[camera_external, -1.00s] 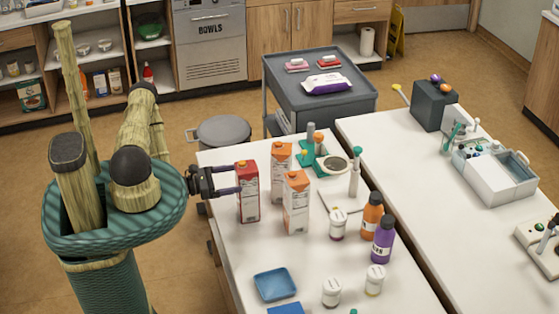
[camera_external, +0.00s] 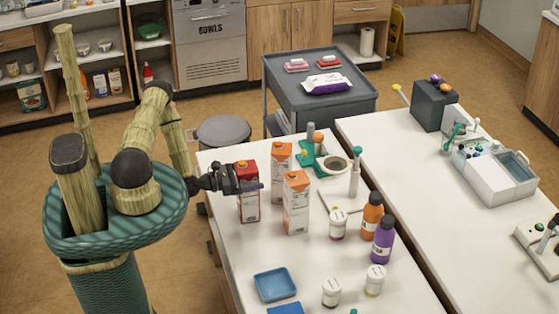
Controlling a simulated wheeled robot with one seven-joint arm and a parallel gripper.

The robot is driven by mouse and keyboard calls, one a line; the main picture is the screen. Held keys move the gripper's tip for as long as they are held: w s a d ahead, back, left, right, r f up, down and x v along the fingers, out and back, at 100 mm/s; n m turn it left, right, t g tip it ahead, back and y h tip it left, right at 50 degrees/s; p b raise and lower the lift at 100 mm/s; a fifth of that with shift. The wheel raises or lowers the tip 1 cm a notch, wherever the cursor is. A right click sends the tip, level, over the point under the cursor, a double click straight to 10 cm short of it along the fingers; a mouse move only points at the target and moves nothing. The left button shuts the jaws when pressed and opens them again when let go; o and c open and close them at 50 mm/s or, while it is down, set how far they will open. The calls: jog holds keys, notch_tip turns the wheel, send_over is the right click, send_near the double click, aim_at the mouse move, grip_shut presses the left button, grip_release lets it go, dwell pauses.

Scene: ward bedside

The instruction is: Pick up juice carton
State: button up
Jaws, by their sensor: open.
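A red carton (camera_external: 249,205) stands upright near the left edge of the white table. My gripper (camera_external: 250,186) is open and level with its upper part, with the fingers reaching across it from the left. One finger covers part of the carton's front; I cannot tell whether the fingers touch it. Two white cartons with orange tops stand to the right, one farther back (camera_external: 281,160) and one nearer (camera_external: 296,208). All the cartons are upright.
An orange bottle (camera_external: 371,219), a purple bottle (camera_external: 383,241) and several white jars stand farther right on the table (camera_external: 240,262). A blue tray (camera_external: 275,285) lies in front. A grey cart (camera_external: 290,90) and a round grey bin (camera_external: 222,135) stand behind.

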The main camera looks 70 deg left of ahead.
jog(key=shift+w, duration=0.25)
dwell(0.3)
jog(key=shift+r, duration=0.1)
grip_shut()
